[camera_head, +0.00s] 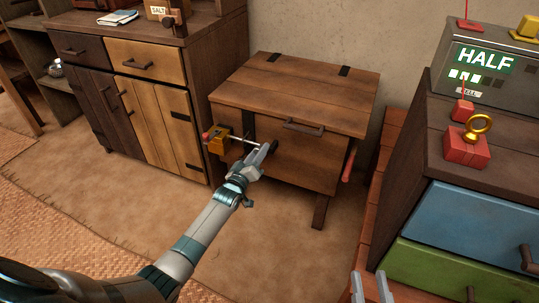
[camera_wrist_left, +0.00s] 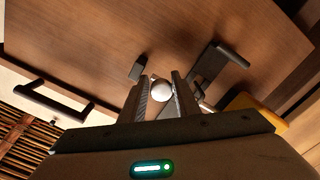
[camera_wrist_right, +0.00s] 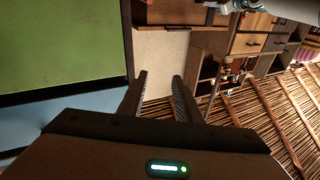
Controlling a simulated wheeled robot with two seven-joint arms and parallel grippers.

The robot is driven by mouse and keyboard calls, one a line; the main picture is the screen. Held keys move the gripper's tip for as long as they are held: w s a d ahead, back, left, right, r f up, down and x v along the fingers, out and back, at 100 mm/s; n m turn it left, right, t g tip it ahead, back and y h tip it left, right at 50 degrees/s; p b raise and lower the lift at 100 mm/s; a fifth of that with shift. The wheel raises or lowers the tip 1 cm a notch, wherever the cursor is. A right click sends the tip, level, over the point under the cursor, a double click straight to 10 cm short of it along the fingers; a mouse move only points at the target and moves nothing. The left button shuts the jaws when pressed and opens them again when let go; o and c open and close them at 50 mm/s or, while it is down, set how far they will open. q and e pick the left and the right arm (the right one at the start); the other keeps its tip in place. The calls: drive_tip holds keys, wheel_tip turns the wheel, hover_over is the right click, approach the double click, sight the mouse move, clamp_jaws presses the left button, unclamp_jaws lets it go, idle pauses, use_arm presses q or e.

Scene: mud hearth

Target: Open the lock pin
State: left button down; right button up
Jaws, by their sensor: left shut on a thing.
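A wooden chest (camera_head: 285,95) stands against the wall with its lid down. On its front, an orange lock housing (camera_head: 217,139) has a red end at its left, and a thin metal pin (camera_head: 243,142) runs rightward from it toward my left gripper (camera_head: 269,150). In the left wrist view, a round silver knob (camera_wrist_left: 162,90) sits between the fingers of my left gripper (camera_wrist_left: 161,84), which is shut on it. A black bracket (camera_wrist_left: 218,68) is close by. The pin's far end is partly hidden by the fingers in the head view. My right gripper (camera_wrist_right: 158,80) is open and empty.
A black handle (camera_head: 303,127) is on the chest's front and a red-ended lever (camera_head: 348,166) at its right side. A drawer cabinet (camera_head: 465,195) with a red block and brass ring (camera_head: 468,147) stands at right. A cupboard (camera_head: 140,85) stands left. Floor in front is clear.

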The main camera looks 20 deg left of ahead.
use_arm(q)
drive_tip(key=shift+w+a+r, duration=0.1)
drive_tip(key=shift+a+r, duration=0.2)
drive_tip(key=shift+a, duration=0.35)
use_arm(e)
drive_tip(key=shift+d, duration=0.1)
use_arm(q)
drive_tip(key=c, duration=1.7)
unclamp_jaws()
drive_tip(key=shift+o, duration=1.2)
drive_tip(key=shift+a, duration=0.2)
drive_tip(key=shift+a+f, duration=0.1)
use_arm(e)
drive_tip(key=shift+a+r, duration=0.1)
drive_tip(key=shift+a, duration=0.15)
use_arm(q)
drive_tip(key=shift+s+d, duration=0.2)
drive_tip(key=shift+s+f, duration=0.1)
drive_tip(key=shift+s, duration=0.3)
drive_tip(key=s+p, duration=0.3)
drive_tip(key=s, duration=1.3)
drive_tip(key=shift+s+a, duration=0.2)
drive_tip(key=shift+a, duration=0.2)
use_arm(e)
drive_tip(key=s+d+f+g+h, duration=0.2)
drive_tip(key=f+g, duration=0.5)
drive_tip(key=f, duration=0.4)
drive_tip(key=shift+d+f, duration=0.25)
drive_tip(key=shift+d, duration=0.4)
